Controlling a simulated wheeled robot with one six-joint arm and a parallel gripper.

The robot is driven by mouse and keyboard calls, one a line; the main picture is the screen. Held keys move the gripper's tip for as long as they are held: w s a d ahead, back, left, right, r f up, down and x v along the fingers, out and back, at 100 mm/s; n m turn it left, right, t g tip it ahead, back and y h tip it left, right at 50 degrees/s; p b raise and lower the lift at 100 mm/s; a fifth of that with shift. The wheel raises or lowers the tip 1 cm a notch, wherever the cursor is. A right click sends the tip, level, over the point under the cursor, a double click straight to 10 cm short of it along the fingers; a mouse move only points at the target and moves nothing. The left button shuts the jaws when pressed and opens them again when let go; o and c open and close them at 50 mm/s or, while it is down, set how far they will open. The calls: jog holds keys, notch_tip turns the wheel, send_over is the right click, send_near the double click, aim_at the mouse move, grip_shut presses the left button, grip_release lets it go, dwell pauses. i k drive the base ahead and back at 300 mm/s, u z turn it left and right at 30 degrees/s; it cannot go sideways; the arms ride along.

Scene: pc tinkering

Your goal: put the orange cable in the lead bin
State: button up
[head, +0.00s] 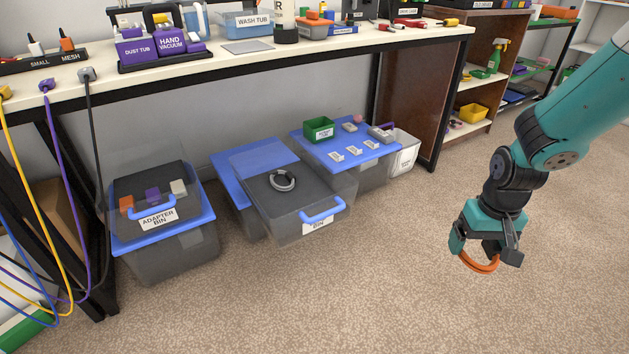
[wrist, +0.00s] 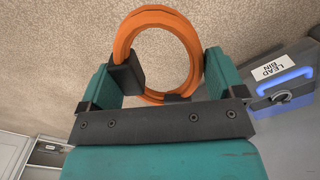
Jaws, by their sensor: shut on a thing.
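The orange cable (head: 478,263) is a coiled ring held in my gripper (head: 484,248), above the carpet at the right. In the wrist view the orange cable (wrist: 124,40) shows as a full loop between the fingers, and my gripper (wrist: 155,80) is shut on it. The lead bin (head: 262,207) is a clear grey tub on the floor left of my gripper, with its blue lid (head: 228,180) behind it. A grey coil (head: 282,180) shows in it. Its label reads LEAD BIN in the wrist view, where the lead bin (wrist: 300,115) is at the right.
The adapter bin (head: 165,245) stands left of the lead bin. Another blue-lidded bin (head: 345,150) with a green box (head: 318,129) on top stands behind right. The workbench (head: 250,60) overhangs the bins. Carpet between my gripper and the lead bin is clear.

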aim_at(301, 204)
jog(key=u, duration=0.1)
jog(key=i, duration=0.7)
jog(key=u, duration=0.95)
jog(key=i, duration=0.65)
jog(key=u, duration=0.55)
